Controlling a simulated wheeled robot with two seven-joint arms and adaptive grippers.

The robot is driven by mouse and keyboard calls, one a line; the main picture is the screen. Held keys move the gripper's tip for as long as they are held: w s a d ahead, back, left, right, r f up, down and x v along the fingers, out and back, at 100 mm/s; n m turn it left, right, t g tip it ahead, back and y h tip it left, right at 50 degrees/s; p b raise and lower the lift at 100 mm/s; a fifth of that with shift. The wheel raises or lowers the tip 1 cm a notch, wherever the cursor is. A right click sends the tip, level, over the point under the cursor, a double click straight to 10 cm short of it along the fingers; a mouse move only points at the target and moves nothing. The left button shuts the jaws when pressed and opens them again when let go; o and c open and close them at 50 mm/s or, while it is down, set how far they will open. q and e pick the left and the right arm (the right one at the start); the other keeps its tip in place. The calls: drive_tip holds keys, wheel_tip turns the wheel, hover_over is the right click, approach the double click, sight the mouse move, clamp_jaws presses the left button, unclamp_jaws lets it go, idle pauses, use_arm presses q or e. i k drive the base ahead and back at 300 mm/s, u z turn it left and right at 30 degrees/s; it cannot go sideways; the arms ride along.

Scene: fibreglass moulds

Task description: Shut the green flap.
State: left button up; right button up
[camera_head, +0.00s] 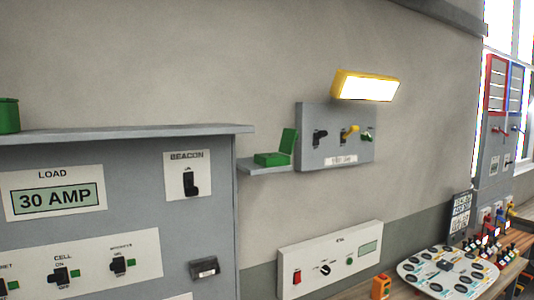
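The green flap (288,143) stands raised, nearly upright, at the right side of a small green box (272,159). The box sits on a small grey shelf (262,170) that sticks out between the large grey cabinet and a wall panel. The flap is open. Neither of my grippers shows in the head view.
A grey panel (313,152) with switches is right beside the flap, under a lit yellow lamp (366,86). The large grey cabinet (130,147) fills the left. A white control box (318,274) is below. The wall above the shelf is clear.

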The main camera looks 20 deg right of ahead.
sight(289, 137)
drive_tip(key=u, duration=2.8)
drive_tip(key=k, duration=2.55)
drive_tip(key=z, duration=2.1)
drive_tip(key=i, duration=0.5)
drive_tip(key=z, duration=0.1)
drive_tip(key=k, duration=0.5)
drive_tip(key=u, duration=0.95)
drive_tip(key=i, duration=0.45)
